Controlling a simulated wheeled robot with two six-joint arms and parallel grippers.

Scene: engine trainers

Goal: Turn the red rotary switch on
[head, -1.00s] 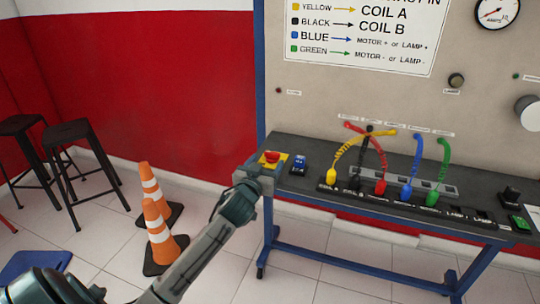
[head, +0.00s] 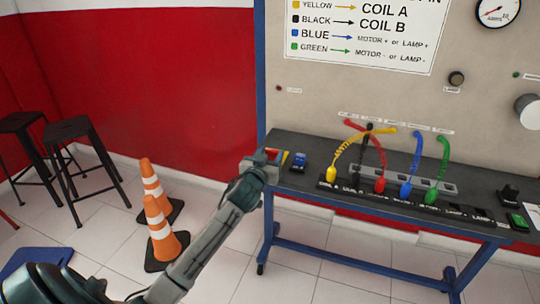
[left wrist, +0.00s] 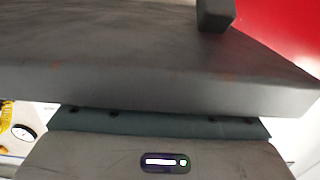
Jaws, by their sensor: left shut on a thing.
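The red rotary switch (head: 271,153) is at the left end of the dark bench top, mostly hidden behind my left gripper (head: 266,159). A strip of its yellow plate (head: 284,157) shows to the right of the gripper. My left gripper is shut on the red switch. I cannot tell the knob's angle. In the left wrist view, dark grey gripper parts (left wrist: 150,75) fill the middle, and the switch is hidden. My right gripper is not in view.
A blue switch (head: 299,161) sits just right of the yellow plate. Several coloured cables stand in sockets along the bench (head: 320,147), below a beige panel (head: 310,100). Two orange cones (head: 155,205) and dark stools (head: 75,135) stand on the floor at left.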

